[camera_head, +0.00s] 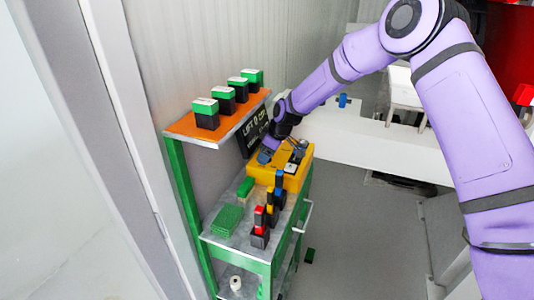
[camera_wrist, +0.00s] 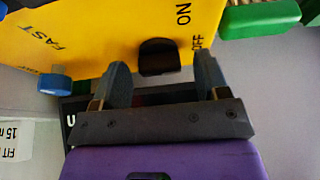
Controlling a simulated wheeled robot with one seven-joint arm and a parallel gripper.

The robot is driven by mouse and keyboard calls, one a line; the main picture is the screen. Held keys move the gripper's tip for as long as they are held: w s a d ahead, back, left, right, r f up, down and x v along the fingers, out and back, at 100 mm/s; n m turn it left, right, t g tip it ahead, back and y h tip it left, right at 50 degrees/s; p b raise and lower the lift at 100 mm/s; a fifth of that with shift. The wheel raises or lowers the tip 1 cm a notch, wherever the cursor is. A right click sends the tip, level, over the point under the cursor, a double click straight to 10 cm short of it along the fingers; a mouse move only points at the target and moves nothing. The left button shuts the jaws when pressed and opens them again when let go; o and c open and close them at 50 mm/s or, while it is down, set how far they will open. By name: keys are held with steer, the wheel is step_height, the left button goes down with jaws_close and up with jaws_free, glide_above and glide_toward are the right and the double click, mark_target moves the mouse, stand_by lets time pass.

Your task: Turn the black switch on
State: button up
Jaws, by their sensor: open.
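The yellow box (camera_head: 293,181) stands on the upper deck of the green cart; its yellow face (camera_wrist: 110,30) fills the top of the wrist view. The black switch (camera_wrist: 158,57) sits at the edge of this face, near the printed words ON and OFF. Its exact setting is hard to tell. My gripper (camera_wrist: 162,64) is open, with one finger on each side of the black switch and a visible gap on both sides. In the head view my gripper (camera_head: 268,152) is at the back left of the box, and I cannot make out the black switch there.
A blue knob (camera_wrist: 53,84) is on the box left of my fingers. A green block (camera_wrist: 260,20) lies at the upper right. Green-and-black blocks stand on the orange shelf (camera_head: 181,125). Several coloured blocks and a green stack (camera_head: 227,218) are on the cart. A black sign is behind my gripper.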

steer(key=c, duration=0.9)
steer(key=shift+n, duration=0.4)
steer(key=n+g, duration=0.2)
steer(key=n, duration=0.3)
steer(key=shift+w, duration=0.15)
steer(key=n+g, duration=0.1)
steer(key=n, duration=0.2)
steer(key=n+g, duration=0.1)
steer(key=n, duration=0.2)
steer(key=shift+h, duration=0.4)
